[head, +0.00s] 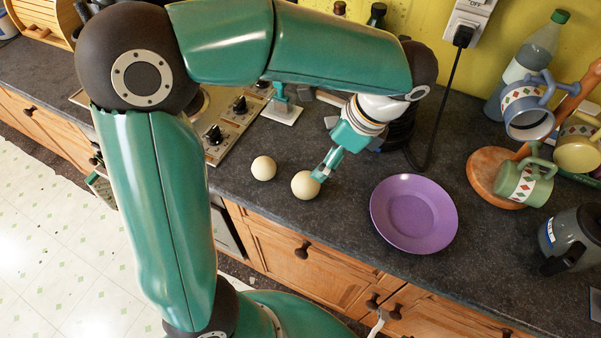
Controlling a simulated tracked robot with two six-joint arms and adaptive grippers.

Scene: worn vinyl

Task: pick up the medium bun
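Two pale, round buns sit on the dark counter. The smaller-looking bun (263,168) is on the left, and a slightly larger-looking bun (305,185) is just right of it, apart from it. No third bun is visible, so I cannot tell for sure which is the medium one. My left gripper (321,174) reaches down from the upper right, with its fingertips at the right side of the larger-looking bun. They overlap its edge in the head view; whether they touch or grip it is unclear. My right gripper is not in view.
A purple plate (414,213) lies right of the buns. A mug tree (496,178) with several mugs, a bottle (537,48) and a grey kettle (574,240) stand further right. The stove (228,125) is behind left. The counter's front edge is close to the buns.

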